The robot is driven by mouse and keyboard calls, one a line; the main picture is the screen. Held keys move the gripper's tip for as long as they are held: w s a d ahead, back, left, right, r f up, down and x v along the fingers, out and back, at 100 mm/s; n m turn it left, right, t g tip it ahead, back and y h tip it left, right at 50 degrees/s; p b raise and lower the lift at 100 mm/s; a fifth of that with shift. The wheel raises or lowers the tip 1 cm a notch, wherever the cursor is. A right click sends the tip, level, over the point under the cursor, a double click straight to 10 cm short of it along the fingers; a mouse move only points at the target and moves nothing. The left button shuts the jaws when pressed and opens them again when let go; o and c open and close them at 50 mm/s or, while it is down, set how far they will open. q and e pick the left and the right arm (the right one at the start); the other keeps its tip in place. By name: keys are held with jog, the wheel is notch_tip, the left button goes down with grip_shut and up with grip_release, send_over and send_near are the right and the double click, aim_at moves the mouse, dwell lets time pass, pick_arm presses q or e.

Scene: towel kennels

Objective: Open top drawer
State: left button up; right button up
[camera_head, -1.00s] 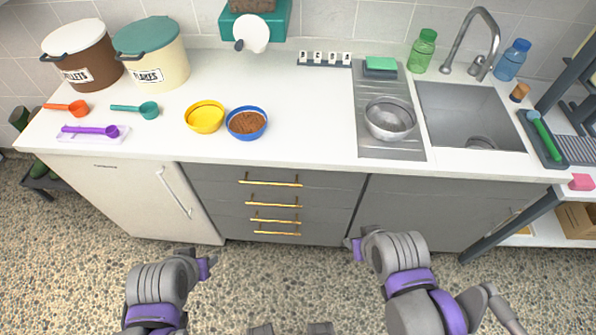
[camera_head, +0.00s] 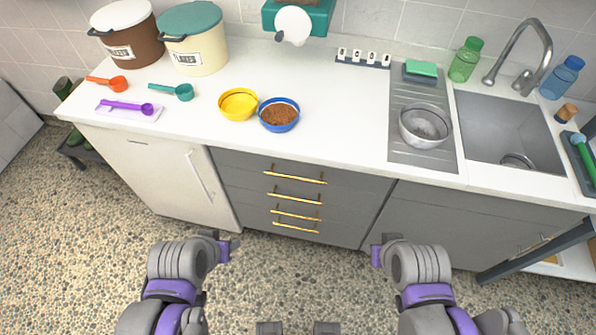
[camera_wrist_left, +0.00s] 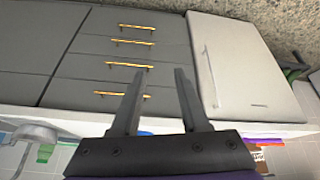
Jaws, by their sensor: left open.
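The top drawer (camera_head: 250,168) is the uppermost of several grey drawers under the white counter, and it is shut. Its gold bar handle (camera_head: 295,178) runs across its front. My left gripper (camera_wrist_left: 155,82) is open and empty, apart from the handle. In the head view the left gripper (camera_head: 228,246) is low in front of the cabinet. My right gripper (camera_head: 376,256) is right of the drawers, its fingers too small to judge.
A white fridge door (camera_head: 160,180) stands left of the drawers, and a grey cabinet door (camera_head: 440,220) is on the right. Bowls, scoops and bins stand on the counter (camera_head: 330,140). The pebbled floor (camera_head: 300,275) before the drawers is clear.

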pick_arm(q)
jog(key=w+d+f+n+h+b, duration=0.2)
jog(key=w+d+f+h+b, duration=0.1)
jog(key=d+f+b, duration=0.15)
jog(key=n+t+h+b, duration=0.5)
jog(key=n+t+b, duration=0.35)
jog(key=b, duration=0.45)
send_near(296, 178)
jog(key=shift+n+g+h, duration=0.3)
jog(key=shift+n+g, duration=0.05)
jog(key=shift+n, duration=0.1)
jog(key=x, duration=0.3)
jog(key=b+x, duration=0.1)
jog(key=x, duration=0.3)
jog(key=b+x, duration=0.1)
jog(key=x, duration=0.2)
jog(key=shift+w+a+f, duration=0.15)
jog(key=shift+w+a, duration=0.05)
jog(key=shift+w, duration=0.1)
pick_arm(e)
notch_tip(296, 178, down, 24)
jog(key=shift+s+r+g, duration=0.15)
jog(key=shift+s+g, duration=0.1)
jog(key=shift+g, duration=0.15)
pick_arm(q)
grip_shut()
